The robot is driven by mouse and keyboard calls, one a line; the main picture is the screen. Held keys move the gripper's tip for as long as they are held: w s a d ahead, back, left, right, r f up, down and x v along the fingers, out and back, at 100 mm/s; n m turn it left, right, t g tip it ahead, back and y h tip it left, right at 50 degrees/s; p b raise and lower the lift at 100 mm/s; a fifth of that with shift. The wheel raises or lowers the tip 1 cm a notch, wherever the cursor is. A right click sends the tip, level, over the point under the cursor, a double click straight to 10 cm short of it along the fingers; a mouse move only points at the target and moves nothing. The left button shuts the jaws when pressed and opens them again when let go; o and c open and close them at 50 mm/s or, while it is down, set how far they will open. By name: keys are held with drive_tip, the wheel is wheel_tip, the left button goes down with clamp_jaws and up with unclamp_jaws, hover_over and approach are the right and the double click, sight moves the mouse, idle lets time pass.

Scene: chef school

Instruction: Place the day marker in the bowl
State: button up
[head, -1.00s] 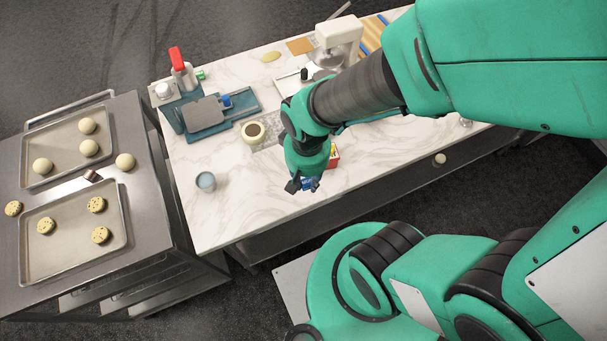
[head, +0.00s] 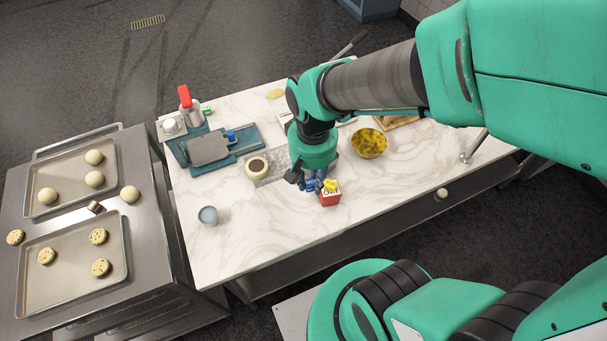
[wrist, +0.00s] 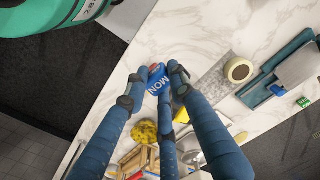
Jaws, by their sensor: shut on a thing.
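The day marker (wrist: 157,85) is a small blue piece with "MON" on it, between my fingertips in the wrist view. My gripper (wrist: 158,76) is shut on it. In the head view my gripper (head: 314,184) is over the marble table near its front edge, and a little blue of the marker shows there. The bowl (head: 369,143) is yellow with dark speckles. It stands to the right of and behind my gripper, apart from it. It also shows in the wrist view (wrist: 145,132), partly behind a finger.
A red and yellow box (head: 330,197) stands right beside my gripper. A cream cup (head: 257,168) and a blue cup (head: 208,215) stand to the left. A blue tray (head: 245,144) lies further back.

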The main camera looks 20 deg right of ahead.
drive_tip(key=w+d+r+m+p, duration=0.1)
drive_tip(key=w+d+m+p, duration=0.1)
drive_tip(key=w+d, duration=0.6)
drive_tip(key=m+p, duration=0.4)
drive_tip(key=m, duration=0.1)
hover_over(366, 151)
wheel_tip(366, 151, down, 6)
drive_tip(key=f, duration=0.1)
drive_tip(key=shift+w+f, duration=0.15)
drive_tip(key=shift+f+b, duration=0.15)
drive_tip(key=shift+b, duration=0.15)
drive_tip(key=shift+f+b, duration=3.05)
drive_tip(key=shift+f, duration=2.3)
